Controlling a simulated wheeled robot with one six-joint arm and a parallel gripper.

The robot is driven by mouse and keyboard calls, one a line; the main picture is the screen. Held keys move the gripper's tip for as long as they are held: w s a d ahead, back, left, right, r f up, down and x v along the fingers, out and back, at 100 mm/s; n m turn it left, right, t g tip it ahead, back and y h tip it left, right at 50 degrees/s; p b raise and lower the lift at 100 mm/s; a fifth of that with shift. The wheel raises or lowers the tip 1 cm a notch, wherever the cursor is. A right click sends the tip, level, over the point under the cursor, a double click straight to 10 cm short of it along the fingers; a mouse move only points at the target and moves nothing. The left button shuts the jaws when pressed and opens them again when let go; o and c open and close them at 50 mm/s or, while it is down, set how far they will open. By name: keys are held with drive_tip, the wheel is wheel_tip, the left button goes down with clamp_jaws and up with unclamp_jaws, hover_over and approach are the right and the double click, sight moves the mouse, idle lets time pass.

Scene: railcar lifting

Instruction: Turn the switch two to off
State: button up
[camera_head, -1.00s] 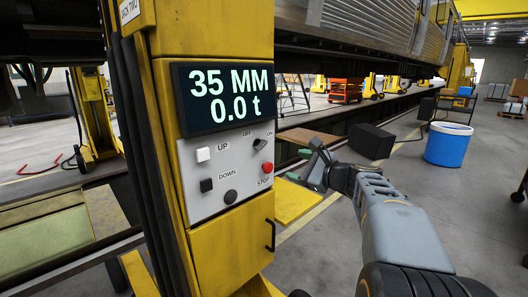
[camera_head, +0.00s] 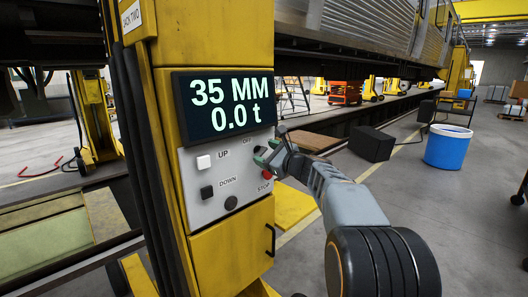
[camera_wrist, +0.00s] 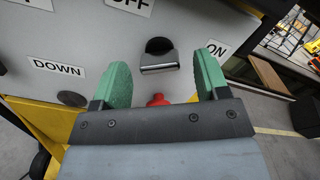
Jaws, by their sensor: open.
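The jack two panel (camera_head: 215,210) is a grey plate on a yellow column. Its rotary switch (camera_wrist: 158,57) has a black round body and a silver bar, and sits between the OFF label (camera_wrist: 131,5) and the ON label (camera_wrist: 215,49). In the wrist view the silver bar lies nearly level. My gripper (camera_wrist: 160,68) is open, with one green finger on each side of the switch; I cannot tell whether they touch it. In the head view my gripper (camera_head: 264,153) is at the panel's right edge and hides most of the switch.
The red STOP button (camera_wrist: 158,100) is just below the switch, close to my gripper. A white UP button (camera_head: 203,162) and a black DOWN button (camera_head: 207,191) are to the left. The display (camera_head: 225,103) reads 35 MM and 0.0 t. A blue bin (camera_head: 447,147) stands on the floor at right.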

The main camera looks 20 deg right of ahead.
drive_tip(key=shift+w+a, duration=0.3)
drive_tip(key=shift+w, duration=0.35)
drive_tip(key=c, duration=0.9)
